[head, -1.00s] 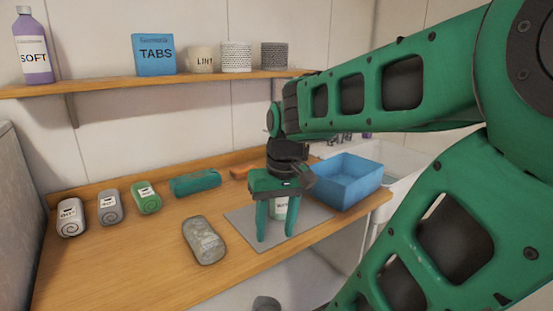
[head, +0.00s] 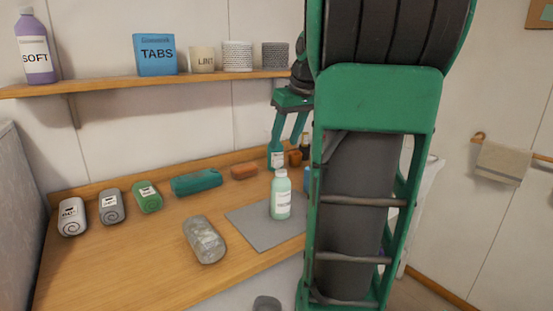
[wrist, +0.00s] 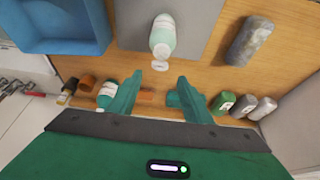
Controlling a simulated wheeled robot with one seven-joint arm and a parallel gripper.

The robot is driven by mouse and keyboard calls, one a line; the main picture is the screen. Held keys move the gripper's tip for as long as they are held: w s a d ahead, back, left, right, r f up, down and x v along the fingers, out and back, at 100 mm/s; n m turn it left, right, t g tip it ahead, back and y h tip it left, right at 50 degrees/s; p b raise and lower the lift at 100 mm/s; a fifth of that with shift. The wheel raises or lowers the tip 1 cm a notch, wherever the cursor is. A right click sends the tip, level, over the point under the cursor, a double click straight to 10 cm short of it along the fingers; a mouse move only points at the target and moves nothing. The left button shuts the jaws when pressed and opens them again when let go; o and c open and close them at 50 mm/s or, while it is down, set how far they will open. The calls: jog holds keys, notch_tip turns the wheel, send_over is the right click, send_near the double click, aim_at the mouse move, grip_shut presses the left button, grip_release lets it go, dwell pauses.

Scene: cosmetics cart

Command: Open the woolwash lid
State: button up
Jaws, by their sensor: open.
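A pale green bottle (head: 281,197) with a white label stands upright on a grey mat (head: 262,235). The label is too small to read. It also shows in the wrist view (wrist: 162,36), where a small white disc-like part (wrist: 160,66) is at its top end. I cannot tell whether this is a shut or a tipped-back lid. My gripper (head: 287,138) is open and empty, raised behind and above the bottle, apart from it. In the wrist view its two fingers (wrist: 160,82) are spread below the bottle's top.
A teal bottle (head: 276,157) and brown items (head: 244,171) stand along the back. A blue bin (wrist: 60,30) is beside the mat. A shelf (head: 110,84) runs above.

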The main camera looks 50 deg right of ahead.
aim_at(279, 157)
jog(key=x, duration=0.7)
jog(key=shift+w+f, duration=0.15)
jog(key=shift+f, duration=0.15)
